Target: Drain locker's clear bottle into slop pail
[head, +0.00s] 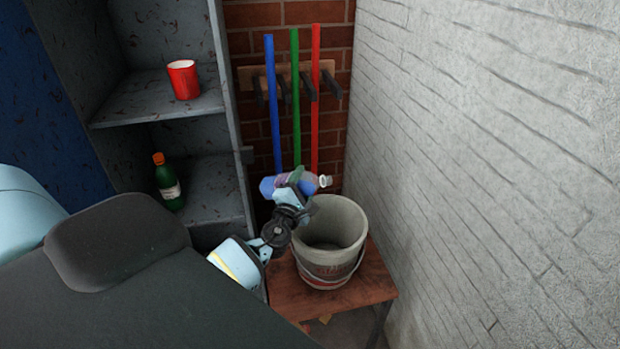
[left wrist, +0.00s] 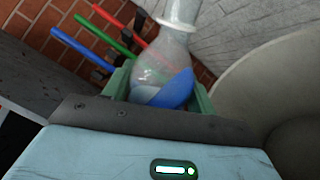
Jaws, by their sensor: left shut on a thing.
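My left gripper (head: 291,192) is shut on a clear bottle (head: 268,187) with blue in it. The bottle lies tilted nearly on its side, its neck pointing right, above the back rim of the grey pail (head: 336,272). In the left wrist view the clear bottle (left wrist: 158,70) sits between the green fingers (left wrist: 160,92), with blue liquid inside. The pail's wall (left wrist: 270,75) fills the right of that view. No stream from the neck can be made out. The locker (head: 160,110) stands open at left. My right gripper is not in view.
The pail stands on a small wooden stool (head: 365,291). A red cup (head: 184,80) and a green bottle (head: 168,184) stand on the locker's shelves. Blue, green and red poles (head: 295,100) hang on a rack behind. A white brick wall (head: 490,150) closes off the right.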

